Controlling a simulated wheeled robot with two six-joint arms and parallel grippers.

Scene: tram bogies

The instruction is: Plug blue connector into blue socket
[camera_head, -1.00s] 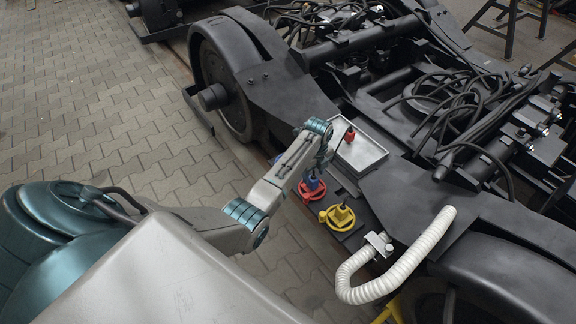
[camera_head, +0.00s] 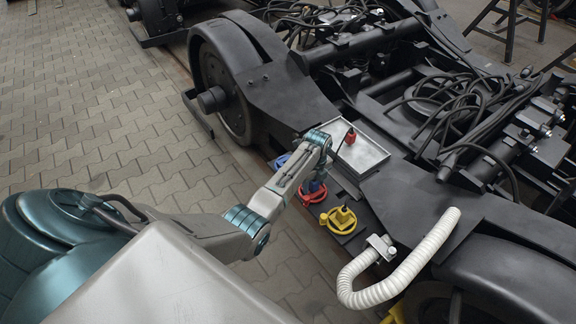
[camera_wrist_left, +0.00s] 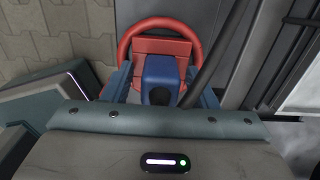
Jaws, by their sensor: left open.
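The blue connector (camera_wrist_left: 160,78) stands at the red ring-shaped socket (camera_wrist_left: 158,28) in the left wrist view. In the head view the blue connector (camera_head: 316,185) shows just under my left gripper, over the red socket (camera_head: 311,196). My left gripper (camera_wrist_left: 164,84) is open, with one finger on each side of the connector; I cannot tell whether they touch it. The blue socket (camera_head: 281,161) lies to the left, partly hidden behind my left arm. My right gripper is not in view.
A yellow socket (camera_head: 341,220) sits close to the right of the red one. A metal tray (camera_head: 368,157) with a red connector (camera_head: 350,135) lies behind. A white corrugated hose (camera_head: 405,265) and the dark bogie frame (camera_head: 440,205) bound the right side.

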